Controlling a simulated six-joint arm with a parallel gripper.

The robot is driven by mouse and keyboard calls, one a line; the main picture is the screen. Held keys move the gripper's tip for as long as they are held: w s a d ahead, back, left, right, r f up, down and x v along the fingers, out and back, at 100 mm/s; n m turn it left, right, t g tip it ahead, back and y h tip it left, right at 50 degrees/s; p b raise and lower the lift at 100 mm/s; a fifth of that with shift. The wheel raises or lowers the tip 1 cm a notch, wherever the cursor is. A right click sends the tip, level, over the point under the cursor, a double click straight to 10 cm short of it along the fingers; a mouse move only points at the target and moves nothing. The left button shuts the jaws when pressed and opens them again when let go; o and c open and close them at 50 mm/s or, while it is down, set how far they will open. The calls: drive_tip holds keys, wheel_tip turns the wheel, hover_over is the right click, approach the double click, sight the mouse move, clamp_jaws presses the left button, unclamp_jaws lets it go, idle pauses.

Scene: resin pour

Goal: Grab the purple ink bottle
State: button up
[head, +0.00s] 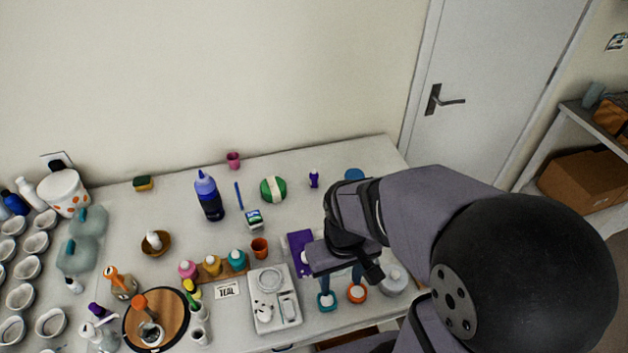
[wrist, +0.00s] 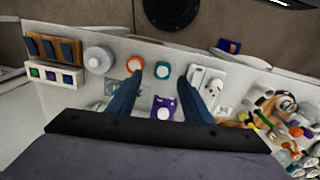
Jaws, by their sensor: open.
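A small dark purple bottle (head: 314,180) stands upright near the back of the table, right of a green and cream ball. It looks like the ink bottle; I cannot make it out in the wrist view. My gripper (head: 342,284) is over the front right of the table, nearer the front edge than that bottle and apart from it. Its two blue fingers are spread and empty, as the wrist view also shows (wrist: 160,100). A flat purple piece (head: 299,250) lies left of my gripper; it shows between the fingers in the wrist view (wrist: 162,108).
A tall blue-violet squeeze bottle (head: 208,196) stands at back left. The green and cream ball (head: 273,189) is beside the small purple bottle. An orange-ringed jar (head: 357,293) and a teal-ringed jar (head: 326,301) sit below my gripper. A white tray (head: 262,318) is left of them.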

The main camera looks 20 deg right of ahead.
drive_tip(key=w+d+f+n+t+h+b, duration=0.1)
drive_tip(key=w+d+f+n+h+b, duration=0.1)
drive_tip(key=w+d+f+n+b, duration=0.4)
drive_tip(key=n+t+h+b, duration=0.5)
drive_tip(key=n+t+b, duration=0.75)
drive_tip(key=n, duration=1.05)
hover_over(313, 174)
drive_tip(key=s+a+b, duration=0.1)
drive_tip(key=s+b, duration=0.1)
drive_tip(key=f+g, duration=0.1)
drive_tip(key=g, duration=0.1)
drive_tip(key=shift+w+f+p, duration=0.15)
drive_tip(key=shift+f+p, duration=0.15)
drive_tip(key=shift+f, duration=1.85)
drive_tip(key=f, duration=0.3)
drive_tip(key=shift+w+d+p, duration=0.1)
drive_tip(key=shift+w+p, duration=0.1)
drive_tip(key=shift+p, duration=0.15)
drive_tip(key=shift+x, duration=0.9)
drive_tip(key=shift+w+d+f, duration=0.1)
drive_tip(key=shift+w+d, duration=0.1)
drive_tip(key=shift+w, duration=0.1)
